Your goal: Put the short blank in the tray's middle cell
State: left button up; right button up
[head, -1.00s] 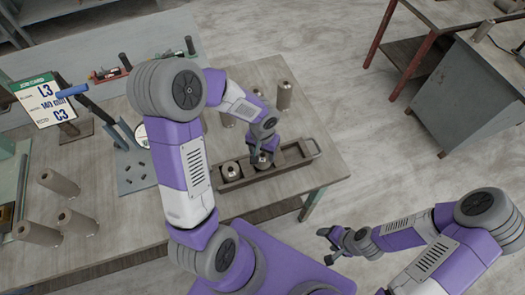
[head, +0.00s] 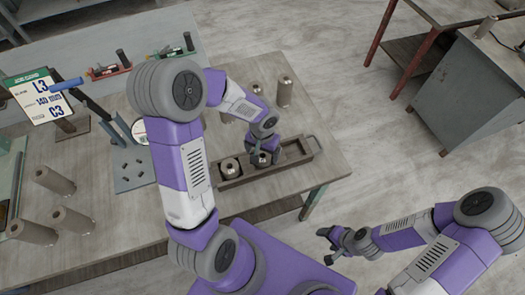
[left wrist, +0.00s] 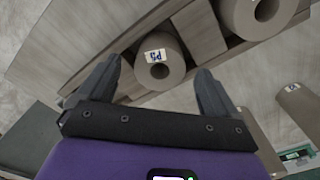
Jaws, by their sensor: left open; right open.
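The wooden tray (head: 296,150) lies on the table's right part. One round grey-brown blank (head: 262,158) stands in its middle cell and another (head: 229,168) in its left cell; the right cell looks empty. My left gripper (head: 262,148) is at the middle-cell blank, partly hiding it. In the left wrist view the open fingers (left wrist: 155,88) are apart, with the labelled middle-cell blank (left wrist: 163,72) just beyond and between them, not visibly gripped. My right gripper (head: 325,245) is open and empty, off the table at lower right.
Tall blanks stand behind the tray (head: 284,92) and at the table's left (head: 75,220). A job card (head: 40,95) reading L3, 140 mm, C3 stands at left, beside a blue-handled device (head: 118,135). A grey cabinet (head: 465,90) stands apart at right.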

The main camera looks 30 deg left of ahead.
pick_arm(q)
notch_tip(320, 180, up, 8)
jog(key=p, duration=0.1)
jog(key=shift+f, duration=0.2)
dwell(0.6)
